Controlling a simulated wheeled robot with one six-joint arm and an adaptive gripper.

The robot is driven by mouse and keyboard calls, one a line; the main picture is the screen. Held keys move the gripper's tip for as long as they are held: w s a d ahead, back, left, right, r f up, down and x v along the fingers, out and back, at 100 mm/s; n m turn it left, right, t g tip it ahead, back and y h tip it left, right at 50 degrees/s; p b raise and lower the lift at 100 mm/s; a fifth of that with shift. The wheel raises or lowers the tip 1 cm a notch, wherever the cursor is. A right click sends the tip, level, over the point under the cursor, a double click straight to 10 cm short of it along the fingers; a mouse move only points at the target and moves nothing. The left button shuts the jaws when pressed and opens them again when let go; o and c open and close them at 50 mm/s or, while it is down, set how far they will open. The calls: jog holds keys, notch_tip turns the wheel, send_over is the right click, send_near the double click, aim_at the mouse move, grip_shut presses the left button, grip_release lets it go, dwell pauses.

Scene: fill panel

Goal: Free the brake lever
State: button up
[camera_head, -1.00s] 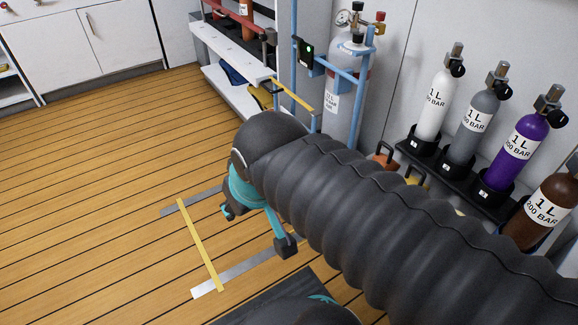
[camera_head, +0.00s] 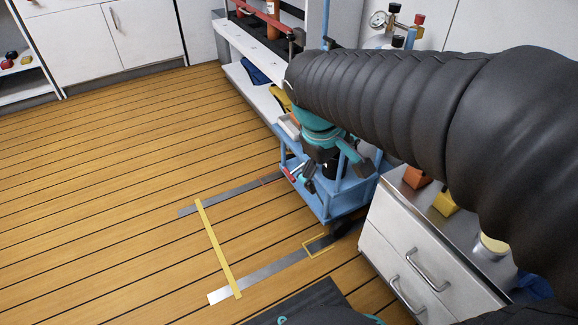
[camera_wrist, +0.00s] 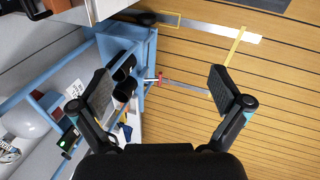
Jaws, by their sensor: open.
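A small red-and-pale lever-like part (camera_head: 289,173) sticks out at the left side of the blue cart (camera_head: 325,207), low down. I take it for the brake lever, but it is too small to be sure. In the wrist view the red part (camera_wrist: 160,79) shows between my fingers, beyond them, beside the blue cart (camera_wrist: 148,50). My gripper (camera_head: 335,177) is over the cart in the head view, and its fingers hide part of it. In the wrist view my gripper (camera_wrist: 165,92) is spread wide and empty. Whether anything blocks the lever cannot be told.
Metal floor strips (camera_head: 245,283) with a yellow cross strip (camera_head: 218,248) lie left of the cart. A white drawer cabinet (camera_head: 420,265) stands close at its right. A white shelf unit (camera_head: 250,45) stands behind. The wooden floor at left is clear.

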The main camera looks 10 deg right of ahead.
jog(key=w+a+f+n+g+h+b, duration=0.15)
jog(key=w+f+n+h, duration=0.35)
jog(key=w, duration=0.5)
jog(key=w+a+f+n+g+h+b, duration=0.1)
jog(key=w+a+f+n+h, duration=0.2)
jog(key=w+f, duration=0.55)
jog(key=n+t+h+b, duration=0.2)
jog(key=n+t+h, duration=0.4)
jog(key=n, duration=0.4)
send_near(289, 173)
jog(key=shift+g+h, duration=0.4)
jog(key=shift+g, duration=0.25)
jog(key=x, duration=0.7)
jog(key=w+x, duration=0.1)
jog(key=x, duration=0.2)
jog(key=shift+d+f, duration=0.15)
jog(key=shift+f, duration=0.05)
jog(key=c, duration=1.4)
jog(key=shift+c, duration=0.4)
